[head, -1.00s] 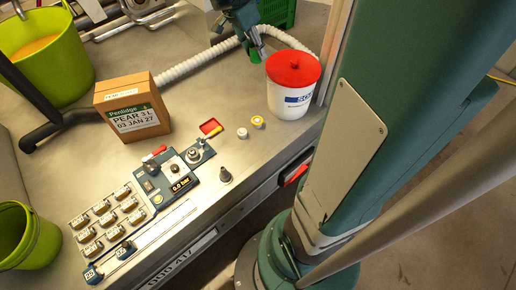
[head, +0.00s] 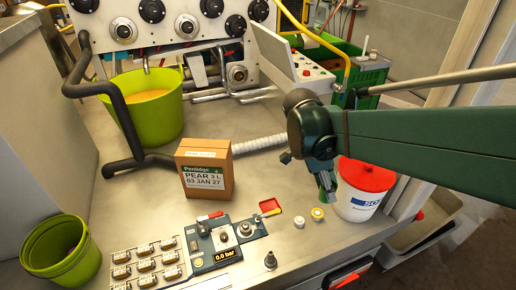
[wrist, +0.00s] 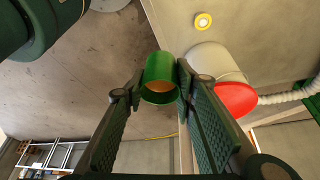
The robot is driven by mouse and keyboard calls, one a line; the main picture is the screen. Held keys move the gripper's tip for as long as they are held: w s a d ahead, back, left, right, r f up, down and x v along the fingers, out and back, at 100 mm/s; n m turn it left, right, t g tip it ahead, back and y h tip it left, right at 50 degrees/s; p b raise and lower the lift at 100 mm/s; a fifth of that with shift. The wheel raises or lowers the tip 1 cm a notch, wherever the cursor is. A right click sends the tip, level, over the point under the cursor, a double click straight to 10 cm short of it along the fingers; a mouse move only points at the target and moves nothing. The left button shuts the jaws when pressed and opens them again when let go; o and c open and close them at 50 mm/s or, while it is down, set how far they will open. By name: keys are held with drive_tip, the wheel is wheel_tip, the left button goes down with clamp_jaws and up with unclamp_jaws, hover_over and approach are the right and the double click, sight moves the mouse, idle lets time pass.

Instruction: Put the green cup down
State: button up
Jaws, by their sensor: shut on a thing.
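My gripper (wrist: 157,85) is shut on the green cup (wrist: 160,68), which sits between the two fingertips in the wrist view. In the head view my gripper (head: 326,188) points down just left of the white bucket with a red lid (head: 358,207). Only a small green part of the cup (head: 322,180) shows there, the rest being hidden by the fingers. I cannot tell how far the cup is above the steel counter (head: 270,198).
A carton (head: 205,172) stands mid-counter, with a white hose (head: 259,144) behind it. Small jars (head: 317,214) and a red tray (head: 269,206) lie in front of my gripper. A control panel (head: 228,240), small labelled blocks and two lime buckets are further left. Bare counter lies between carton and gripper.

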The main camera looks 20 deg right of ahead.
drive_tip(key=shift+s+a+f, duration=0.15)
drive_tip(key=shift+s+a, duration=0.25)
drive_tip(key=shift+s, duration=0.25)
drive_tip(key=shift+w+f, duration=0.1)
drive_tip(key=shift+f, duration=0.65)
wheel_tip(320, 180, down, 16)
drive_tip(key=shift+f, duration=0.25)
drive_tip(key=shift+f+b, duration=1.05)
drive_tip(key=shift+f, duration=1.85)
drive_tip(key=shift+f, duration=0.1)
drive_tip(key=shift+f+b, duration=0.75)
drive_tip(key=shift+f, duration=1.25)
drive_tip(key=shift+f, duration=0.2)
